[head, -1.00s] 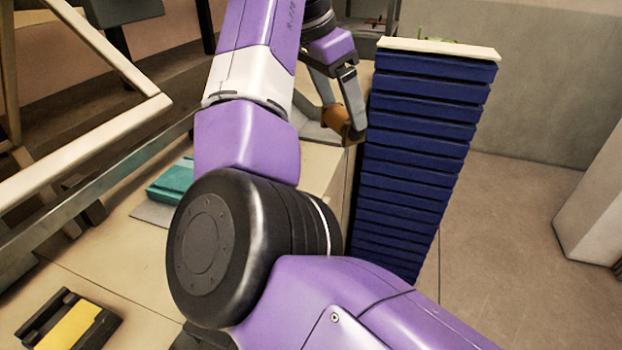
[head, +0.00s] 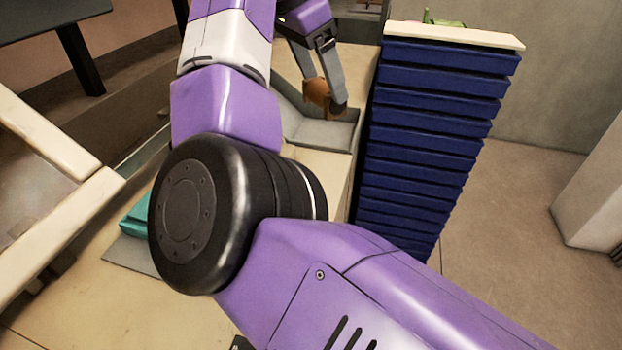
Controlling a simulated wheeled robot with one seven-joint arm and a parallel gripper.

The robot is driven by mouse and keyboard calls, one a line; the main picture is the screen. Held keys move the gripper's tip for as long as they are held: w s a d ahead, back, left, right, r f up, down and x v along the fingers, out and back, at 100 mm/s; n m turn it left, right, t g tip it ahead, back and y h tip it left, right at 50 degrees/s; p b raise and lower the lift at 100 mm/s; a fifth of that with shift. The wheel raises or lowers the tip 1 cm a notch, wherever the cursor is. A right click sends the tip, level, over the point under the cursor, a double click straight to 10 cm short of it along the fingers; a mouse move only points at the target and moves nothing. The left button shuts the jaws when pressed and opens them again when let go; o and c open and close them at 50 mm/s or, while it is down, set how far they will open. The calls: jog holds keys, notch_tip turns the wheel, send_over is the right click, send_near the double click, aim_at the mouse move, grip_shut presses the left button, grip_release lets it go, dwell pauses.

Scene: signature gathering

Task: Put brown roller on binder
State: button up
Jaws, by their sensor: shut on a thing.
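My gripper (head: 328,100) is near the top middle of the head view, pointing down. It is shut on the brown roller (head: 317,92), which shows as a small brown shape between the fingers. The gripper and roller are above or in front of a grey open tray (head: 318,135) on the counter; I cannot tell the exact height. A teal binder-like object (head: 135,217) lies on a grey sheet at the left, largely hidden behind my arm. I cannot tell for sure that it is the binder.
A tall stack of blue drawers (head: 425,150) with a pale top stands just right of the gripper. A small green thing (head: 442,19) is on top of it. A pale wooden frame (head: 50,135) stands at the left. The beige counter (head: 85,300) is partly bare.

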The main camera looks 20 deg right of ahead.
notch_tip(320, 180, down, 20)
jog(key=shift+r+p, duration=0.2)
jog(key=shift+p, duration=0.25)
jog(key=o, duration=1.6)
jog(key=shift+f, duration=0.1)
jog(key=b+v, duration=0.1)
jog(key=v, duration=1.1)
